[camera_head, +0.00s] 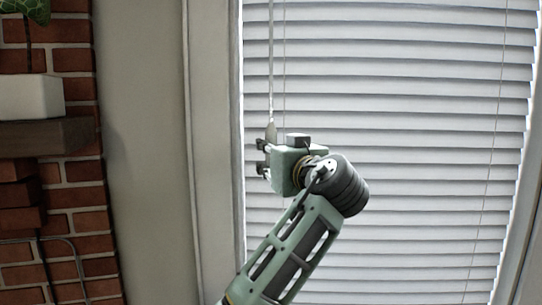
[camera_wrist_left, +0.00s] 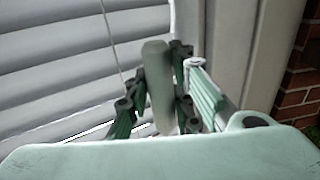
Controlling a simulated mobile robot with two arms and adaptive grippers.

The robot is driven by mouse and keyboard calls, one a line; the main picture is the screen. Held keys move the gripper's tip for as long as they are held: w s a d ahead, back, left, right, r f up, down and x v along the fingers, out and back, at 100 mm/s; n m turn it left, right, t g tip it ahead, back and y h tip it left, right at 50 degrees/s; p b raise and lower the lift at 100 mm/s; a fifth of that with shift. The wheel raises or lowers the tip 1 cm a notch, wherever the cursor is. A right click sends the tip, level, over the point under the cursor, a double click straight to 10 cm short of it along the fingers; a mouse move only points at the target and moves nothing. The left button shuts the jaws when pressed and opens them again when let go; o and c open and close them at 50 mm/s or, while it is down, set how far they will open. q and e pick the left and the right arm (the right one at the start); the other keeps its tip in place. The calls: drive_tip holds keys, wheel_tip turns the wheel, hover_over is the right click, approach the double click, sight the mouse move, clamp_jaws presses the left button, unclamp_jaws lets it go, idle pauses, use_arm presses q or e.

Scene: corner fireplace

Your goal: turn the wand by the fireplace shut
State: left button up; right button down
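The wand (camera_head: 271,75) is a thin pale rod hanging along the left edge of the white slatted blind (camera_head: 400,140). It widens into a handle at its lower end. My left gripper (camera_head: 262,158) is at that handle, in front of the blind. In the left wrist view, the grey handle (camera_wrist_left: 157,75) stands between the two fingers of the left gripper (camera_wrist_left: 160,95), which look close against its sides. The exact contact is hard to see. The slats are tilted, with dark lines between them. My right gripper is not in view.
A pale window frame (camera_head: 210,130) and wall (camera_head: 145,160) lie left of the blind. The brick fireplace (camera_head: 85,200) with a wooden mantel (camera_head: 45,136), a white pot (camera_head: 30,97) and a plant is at the far left. Thin cords hang before the blind.

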sight(271, 129)
use_arm(q)
drive_tip(key=o, duration=0.4)
drive_tip(key=shift+c, duration=0.2)
drive_tip(key=shift+r, duration=0.1)
wheel_tip(271, 129, up, 10)
drive_tip(key=shift+f, duration=0.1)
idle(0.3)
